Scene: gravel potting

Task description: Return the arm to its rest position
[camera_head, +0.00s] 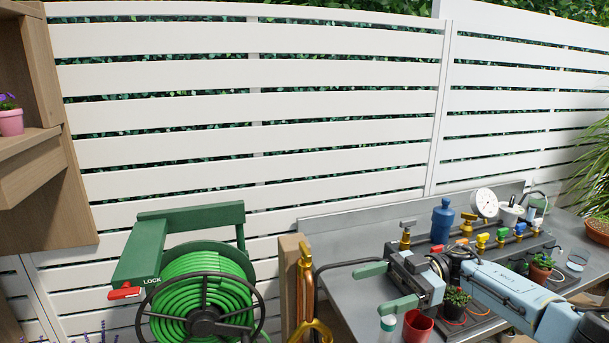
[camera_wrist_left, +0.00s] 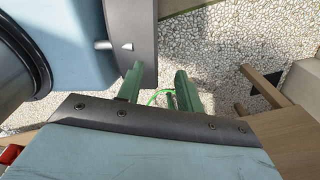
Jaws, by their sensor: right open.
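My right gripper (camera_head: 379,287) reaches in from the right over the grey workbench in the head view. Its two green fingers point left and stand apart with nothing between them. A red pot (camera_head: 417,326) is just below it to the right, and a bottle with a green cap (camera_head: 388,324) is below its lower finger. My left gripper (camera_wrist_left: 158,75) shows only in the left wrist view. Its two green fingers are apart and empty, with pebbled ground far below.
The workbench (camera_head: 345,300) carries a blue bottle (camera_head: 442,221), a round gauge (camera_head: 484,203), coloured valves and small potted plants near my right arm. A green hose reel (camera_head: 205,300) stands left of the bench. Wooden shelving (camera_head: 50,130) is at far left, with a white slatted fence (camera_head: 250,130) behind.

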